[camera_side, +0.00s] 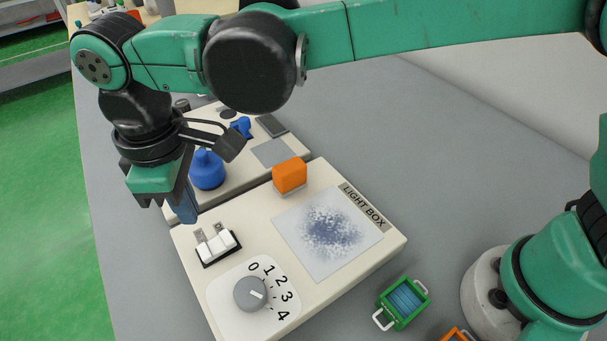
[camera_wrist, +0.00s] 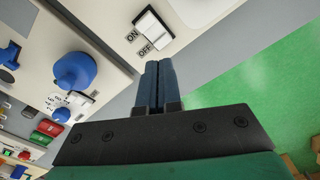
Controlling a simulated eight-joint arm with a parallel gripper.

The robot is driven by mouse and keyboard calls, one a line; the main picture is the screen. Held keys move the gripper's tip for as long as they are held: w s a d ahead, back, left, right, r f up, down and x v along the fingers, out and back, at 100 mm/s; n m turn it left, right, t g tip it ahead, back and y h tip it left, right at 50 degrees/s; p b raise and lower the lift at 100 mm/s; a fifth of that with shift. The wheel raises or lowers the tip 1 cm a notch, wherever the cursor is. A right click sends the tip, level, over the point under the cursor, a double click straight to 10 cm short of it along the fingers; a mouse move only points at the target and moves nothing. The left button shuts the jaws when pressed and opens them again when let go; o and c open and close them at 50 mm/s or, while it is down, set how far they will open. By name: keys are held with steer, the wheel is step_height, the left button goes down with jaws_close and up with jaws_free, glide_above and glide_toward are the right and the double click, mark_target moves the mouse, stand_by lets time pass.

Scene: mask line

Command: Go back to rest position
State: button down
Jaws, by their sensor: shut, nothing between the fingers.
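In that view the fingertips appear just below a white switch (camera_wrist: 152,30) marked ON and OFF. I cannot tell the exact gap between the fingers and the panel.
The light box carries a grey dial (camera_side: 251,293), an orange block (camera_side: 289,175) and a speckled sheet (camera_side: 328,232). Behind it, a second panel has a blue knob (camera_side: 207,170). A green crate (camera_side: 391,322) stands in front at right.

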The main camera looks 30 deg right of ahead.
steer(key=w+d+r+m+t+y, duration=0.15)
steer(key=d+m, duration=0.25)
steer(key=d, duration=0.6)
steer(key=d+r+m+t, duration=0.3)
steer(key=d+m, duration=0.1)
steer(key=d, duration=0.7)
steer(key=s+d+f+m+t+h, duration=0.1)
steer(key=s+d+m, duration=0.3)
steer(key=d, duration=0.4)
steer(key=shift+s+d+f+t, duration=0.15)
steer(key=shift+d+f+t, duration=0.2)
steer(key=shift+f+t, duration=0.5)
